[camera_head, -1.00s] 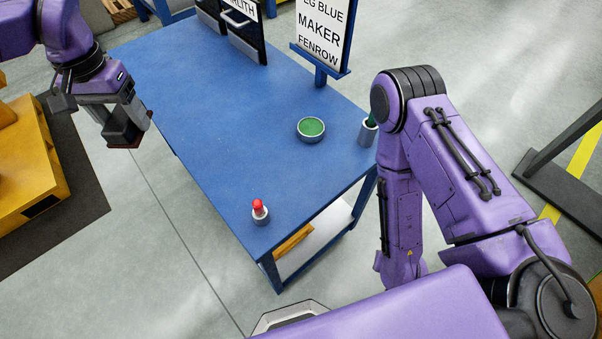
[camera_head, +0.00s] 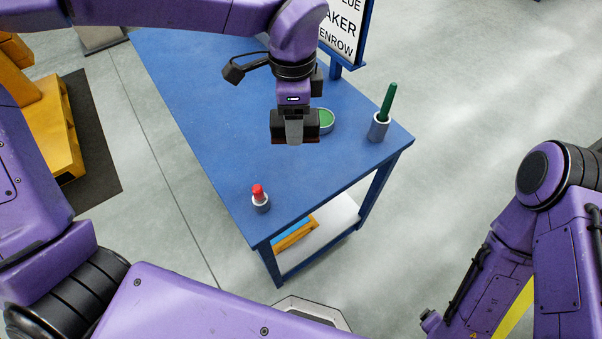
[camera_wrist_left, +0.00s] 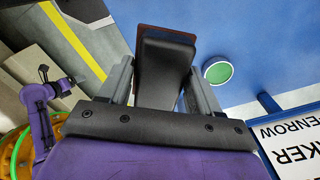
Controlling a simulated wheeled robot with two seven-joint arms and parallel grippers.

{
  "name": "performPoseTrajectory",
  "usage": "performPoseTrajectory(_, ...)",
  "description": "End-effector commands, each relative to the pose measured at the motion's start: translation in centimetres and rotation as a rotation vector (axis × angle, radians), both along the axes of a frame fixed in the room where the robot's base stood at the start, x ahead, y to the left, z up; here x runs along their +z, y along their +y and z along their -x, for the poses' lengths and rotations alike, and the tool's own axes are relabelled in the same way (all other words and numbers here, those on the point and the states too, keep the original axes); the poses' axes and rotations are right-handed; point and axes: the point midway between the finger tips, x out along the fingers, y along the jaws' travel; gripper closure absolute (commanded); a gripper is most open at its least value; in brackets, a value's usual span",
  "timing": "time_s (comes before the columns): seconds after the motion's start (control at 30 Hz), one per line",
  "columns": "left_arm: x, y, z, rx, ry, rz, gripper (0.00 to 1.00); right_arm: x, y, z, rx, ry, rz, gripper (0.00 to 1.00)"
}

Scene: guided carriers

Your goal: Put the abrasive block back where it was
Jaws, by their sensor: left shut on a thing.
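The abrasive block (camera_head: 284,122), dark with a reddish-brown underside, is in my left gripper (camera_head: 294,133). In the left wrist view the block (camera_wrist_left: 163,70) sits between the two grey fingers, which are shut on it. The gripper holds it above the blue table (camera_head: 200,100), in front of and left of a round dish with a green inside (camera_head: 326,118). The gripper partly hides the dish in the head view. My right gripper cannot be made out.
A grey cup with a green stick (camera_head: 380,127) stands near the table's right edge. A small grey holder with a red piece (camera_head: 260,198) stands at the near corner. A lettered sign (camera_head: 343,35) rises at the back. The table's left half looks clear.

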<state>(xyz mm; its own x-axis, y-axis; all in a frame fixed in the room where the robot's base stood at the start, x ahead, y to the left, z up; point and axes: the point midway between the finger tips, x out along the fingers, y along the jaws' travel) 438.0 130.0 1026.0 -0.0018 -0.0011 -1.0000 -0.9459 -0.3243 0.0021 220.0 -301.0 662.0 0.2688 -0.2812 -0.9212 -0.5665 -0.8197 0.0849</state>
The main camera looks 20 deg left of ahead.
Motion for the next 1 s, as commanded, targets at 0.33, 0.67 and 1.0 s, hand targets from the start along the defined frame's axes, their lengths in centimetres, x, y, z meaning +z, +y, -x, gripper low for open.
performPoseTrajectory(0.33,-3.6,-3.1,10.8,-0.914,-0.002,0.001,0.65,-2.6,0.0,0.0,0.0,0.0,0.001,0.19)
performPoseTrajectory(0.67,-6.1,-1.7,5.5,-0.994,0.004,0.002,0.65,-0.4,0.0,0.0,0.0,0.0,0.001,0.19)
performPoseTrajectory(1.0,-12.2,-0.1,-0.8,-0.994,0.002,0.001,0.65,1.1,0.0,0.0,0.0,0.0,0.001,0.19)
